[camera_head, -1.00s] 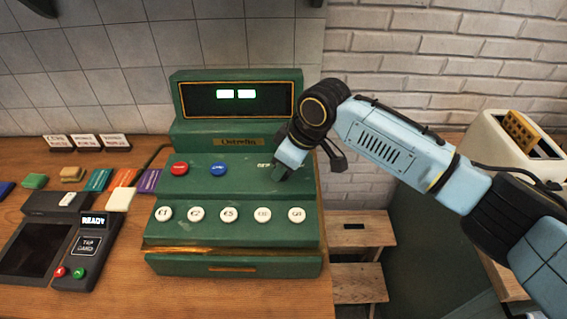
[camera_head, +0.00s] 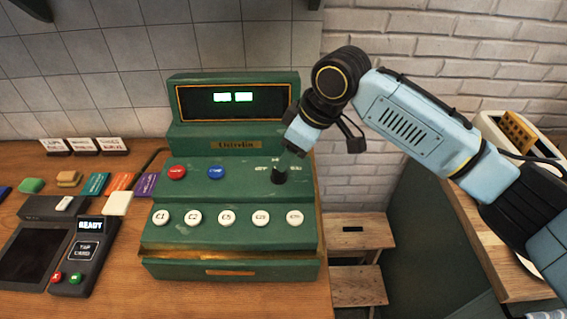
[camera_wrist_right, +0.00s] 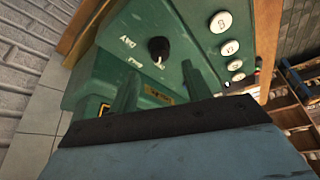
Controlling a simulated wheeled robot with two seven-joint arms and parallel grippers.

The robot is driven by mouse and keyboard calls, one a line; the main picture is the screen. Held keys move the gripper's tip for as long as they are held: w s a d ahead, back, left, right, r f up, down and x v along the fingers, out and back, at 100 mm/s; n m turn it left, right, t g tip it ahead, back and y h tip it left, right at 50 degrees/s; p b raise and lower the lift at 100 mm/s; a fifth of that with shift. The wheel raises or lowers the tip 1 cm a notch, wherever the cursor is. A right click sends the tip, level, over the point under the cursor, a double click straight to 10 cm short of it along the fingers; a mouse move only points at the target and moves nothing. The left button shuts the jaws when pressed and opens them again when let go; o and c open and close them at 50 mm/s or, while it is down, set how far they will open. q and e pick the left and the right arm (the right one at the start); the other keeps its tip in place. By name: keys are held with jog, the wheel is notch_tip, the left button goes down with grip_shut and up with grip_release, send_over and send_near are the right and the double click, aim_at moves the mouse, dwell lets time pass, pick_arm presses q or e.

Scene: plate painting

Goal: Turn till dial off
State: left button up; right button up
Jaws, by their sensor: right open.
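The green till (camera_head: 235,245) stands on the wooden counter with its display lit. Its dial is a black knob (camera_head: 279,177) on the right of the upper sloping panel, with small labels around it. In the right wrist view the dial (camera_wrist_right: 158,48) shows clear of the fingers, with a pale mark at its lower edge. My right gripper (camera_head: 291,152) is just above the dial, pointing down at it. In the wrist view this gripper (camera_wrist_right: 160,78) is open and empty, its two green fingers apart. My left gripper does not show.
A red button (camera_head: 177,172), a blue button (camera_head: 216,172) and a row of white keys (camera_head: 227,217) are on the till. A card reader (camera_head: 82,255) and coloured blocks lie to the left. A wooden stool (camera_head: 358,232) stands to the right.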

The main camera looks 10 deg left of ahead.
jog(key=v, duration=0.7)
